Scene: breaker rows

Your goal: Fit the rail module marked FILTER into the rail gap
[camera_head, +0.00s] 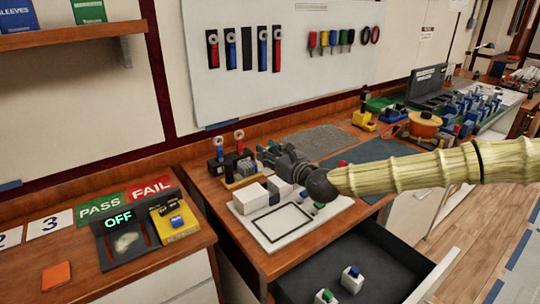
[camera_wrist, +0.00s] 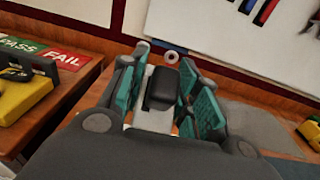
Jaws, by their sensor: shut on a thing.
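My gripper (camera_head: 276,156) reaches in from the right, over the back of the middle bench. In the wrist view my gripper (camera_wrist: 163,98) has its teal-padded fingers closed around a pale module with a black top (camera_wrist: 161,90). Its marking is not readable, so I cannot tell if it is FILTER. In the head view the held piece is hard to make out. A row of grey modules (camera_head: 246,168) stands on a wooden base just left of the fingertips. The rail gap is not distinguishable, and the gripper hides part of this area.
A white board (camera_head: 263,233) with a black outline and pale blocks (camera_head: 250,198) lies in front of my gripper. An open drawer (camera_head: 385,262) below holds two white modules, blue-topped (camera_head: 352,279) and green-topped (camera_head: 325,297). A device reading OFF (camera_head: 122,233) stands left.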

